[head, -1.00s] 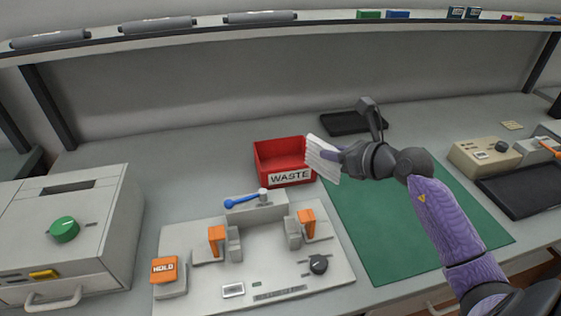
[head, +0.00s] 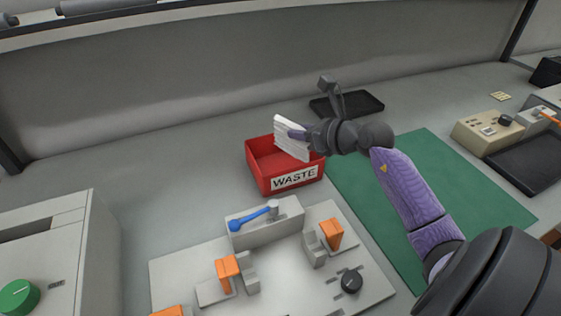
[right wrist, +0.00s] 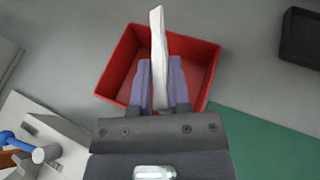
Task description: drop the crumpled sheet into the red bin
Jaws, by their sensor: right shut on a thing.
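The crumpled sheet (head: 291,138) is white and pleated. My right gripper (head: 297,135) is shut on it; in the right wrist view the sheet (right wrist: 158,50) stands up between the two fingers of the gripper (right wrist: 160,80). The red bin (head: 257,174), with a label reading WASTE, stands on the bench. In the head view the sheet overlaps the bin's right part and back rim. In the right wrist view the red bin (right wrist: 118,75) lies beneath the sheet and fingers, its inside showing on both sides. My left gripper is out of view.
A grey fixture (head: 210,259) with orange clamps and a blue lever stands in front of the bin. A green mat (head: 465,190) lies to the right. A black tray (head: 362,104) lies behind the mat. A grey machine (head: 88,250) stands at left.

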